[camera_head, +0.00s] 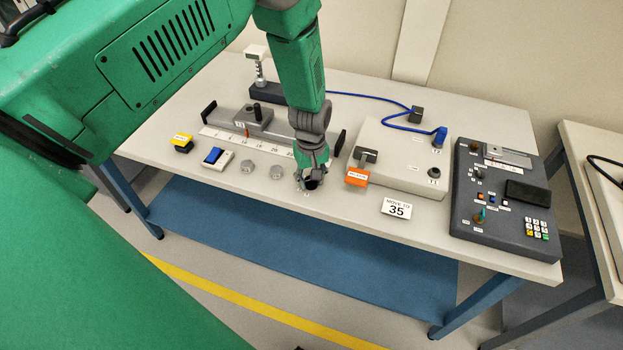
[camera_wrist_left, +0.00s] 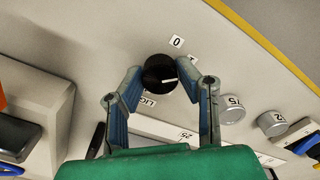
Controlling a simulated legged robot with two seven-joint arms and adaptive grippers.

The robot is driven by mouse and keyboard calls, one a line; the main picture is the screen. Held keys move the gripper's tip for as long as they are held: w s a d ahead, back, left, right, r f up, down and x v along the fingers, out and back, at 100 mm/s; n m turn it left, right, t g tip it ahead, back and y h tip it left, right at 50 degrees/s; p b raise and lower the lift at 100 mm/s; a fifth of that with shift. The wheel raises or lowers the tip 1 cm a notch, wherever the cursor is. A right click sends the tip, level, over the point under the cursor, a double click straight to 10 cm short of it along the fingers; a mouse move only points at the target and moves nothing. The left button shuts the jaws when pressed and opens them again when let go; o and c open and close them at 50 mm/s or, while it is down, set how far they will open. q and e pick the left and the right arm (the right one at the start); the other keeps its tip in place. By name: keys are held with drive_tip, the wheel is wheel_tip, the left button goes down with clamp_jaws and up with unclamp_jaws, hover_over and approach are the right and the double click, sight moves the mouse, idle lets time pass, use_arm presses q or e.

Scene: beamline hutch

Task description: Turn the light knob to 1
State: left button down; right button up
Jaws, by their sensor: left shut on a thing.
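The light knob (camera_wrist_left: 154,72) is a round black dial on the table, with a white pointer line. In the left wrist view the line points right, towards one finger, below the white 0 label (camera_wrist_left: 177,41). Another small label (camera_wrist_left: 193,58) beside that finger is partly covered and I cannot read it. The word label (camera_wrist_left: 149,100) below the knob is partly hidden. My left gripper (camera_wrist_left: 161,76) is shut on the knob, one finger on each side. In the head view the left gripper (camera_head: 311,182) reaches down at the table's front edge and mostly hides the knob. My right gripper is not in view.
Grey round weights (camera_head: 277,172) and a blue switch (camera_head: 214,156) lie left of the gripper. A ruler rail (camera_head: 222,133) stands behind. An orange-fronted box (camera_head: 357,177), a MOVE TO 35 card (camera_head: 396,208) and a dark control panel (camera_head: 475,215) are to the right.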

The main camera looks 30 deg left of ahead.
use_arm(q)
drive_tip(key=shift+w+n, duration=0.1)
drive_tip(key=shift+n, duration=0.3)
drive_tip(key=c, duration=1.2)
unclamp_jaws()
drive_tip(key=shift+r, duration=0.35)
wheel_tip(320, 180, up, 11)
drive_tip(key=shift+r, duration=0.1)
